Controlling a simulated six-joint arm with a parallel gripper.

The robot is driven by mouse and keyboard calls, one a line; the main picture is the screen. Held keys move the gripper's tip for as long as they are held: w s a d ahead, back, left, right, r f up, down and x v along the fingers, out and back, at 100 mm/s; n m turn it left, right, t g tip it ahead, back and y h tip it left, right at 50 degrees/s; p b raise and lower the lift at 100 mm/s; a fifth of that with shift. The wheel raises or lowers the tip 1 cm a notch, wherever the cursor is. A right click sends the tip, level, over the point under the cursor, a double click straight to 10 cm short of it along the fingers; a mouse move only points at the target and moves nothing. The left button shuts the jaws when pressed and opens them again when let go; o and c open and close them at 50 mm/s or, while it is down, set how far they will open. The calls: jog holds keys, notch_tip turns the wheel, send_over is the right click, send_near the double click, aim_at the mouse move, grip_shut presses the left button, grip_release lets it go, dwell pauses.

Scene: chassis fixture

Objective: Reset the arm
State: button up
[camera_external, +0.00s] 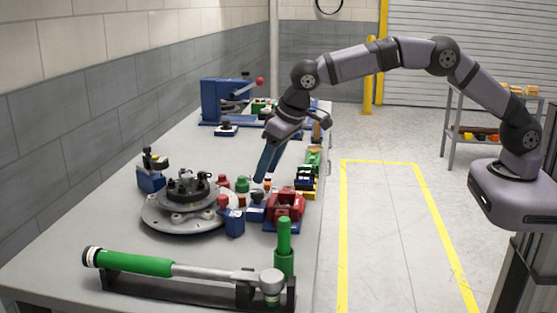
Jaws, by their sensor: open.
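My gripper (266,163) hangs over the workbench, pointing down, with its dark blue fingers above the small parts near the middle of the bench. The fingers look empty, and the gap between them is hard to see from this side. My arm arches from its base at the right across to the bench. The round chassis fixture (160,217) with a dark centre piece sits on the bench to the left of my gripper.
Red, green and blue blocks stand close below my gripper, including a red fixture (285,207). A green-handled torque tool (140,264) lies in a black cradle at the front. A blue press (222,102) stands at the back. Bare bench (95,205) lies at the left.

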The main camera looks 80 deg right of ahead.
jog(key=shift+s+r, duration=0.25)
jog(key=shift+r, duration=0.25)
jog(key=s+d+f+n+g, duration=0.1)
jog(key=s+d+f+g, duration=0.1)
jog(key=s, duration=1.8)
jog(key=s+d+f+n+g+y, duration=0.1)
jog(key=s+f, duration=0.3)
jog(key=s, duration=1.6)
jog(key=shift+s+d+f+n+g, duration=0.25)
jog(key=shift+d+n+g, duration=0.4)
jog(key=shift+d, duration=0.2)
